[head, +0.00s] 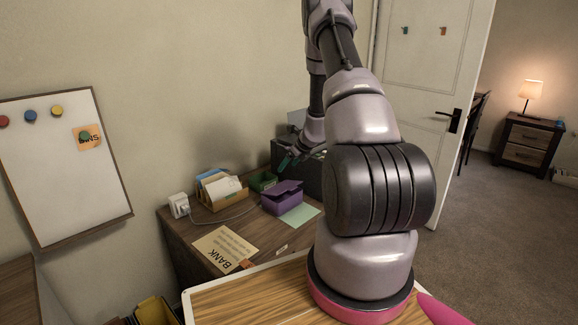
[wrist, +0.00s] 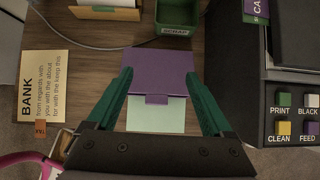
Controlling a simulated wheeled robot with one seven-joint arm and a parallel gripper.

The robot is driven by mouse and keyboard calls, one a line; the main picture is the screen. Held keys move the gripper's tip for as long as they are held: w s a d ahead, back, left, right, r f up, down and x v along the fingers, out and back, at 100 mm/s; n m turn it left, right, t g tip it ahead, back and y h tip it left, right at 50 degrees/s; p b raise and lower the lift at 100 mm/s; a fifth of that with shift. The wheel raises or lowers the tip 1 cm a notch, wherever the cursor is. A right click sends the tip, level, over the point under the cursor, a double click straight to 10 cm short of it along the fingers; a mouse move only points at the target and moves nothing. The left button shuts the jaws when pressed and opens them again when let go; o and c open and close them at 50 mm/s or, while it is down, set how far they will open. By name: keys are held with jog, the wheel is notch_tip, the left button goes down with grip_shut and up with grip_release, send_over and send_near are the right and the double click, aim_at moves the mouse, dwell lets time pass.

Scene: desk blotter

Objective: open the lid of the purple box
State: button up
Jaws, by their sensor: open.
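The purple box (head: 281,203) stands on the desk, with its darker lid (head: 286,187) over the top. In the wrist view the lid (wrist: 160,72) is seen from above, with a small front tab (wrist: 157,99) over a pale green sheet. The lid looks down; a small gap cannot be ruled out. My gripper (head: 287,160) is above and behind the box in the head view. In the wrist view its green fingers (wrist: 159,74) are open, one on each side of the lid, with nothing between them held. Their height above the lid is unclear.
A green scrap bin (wrist: 177,30) stands just behind the box. A wooden letter holder (head: 222,192) is left of it, with a white charger and cable. A dark unit with labelled buttons (wrist: 295,117) is at right. A bank card (wrist: 50,85) lies left.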

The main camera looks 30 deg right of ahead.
jog(key=v, duration=1)
jog(key=shift+s+r, duration=0.2)
jog(key=shift+r, duration=0.05)
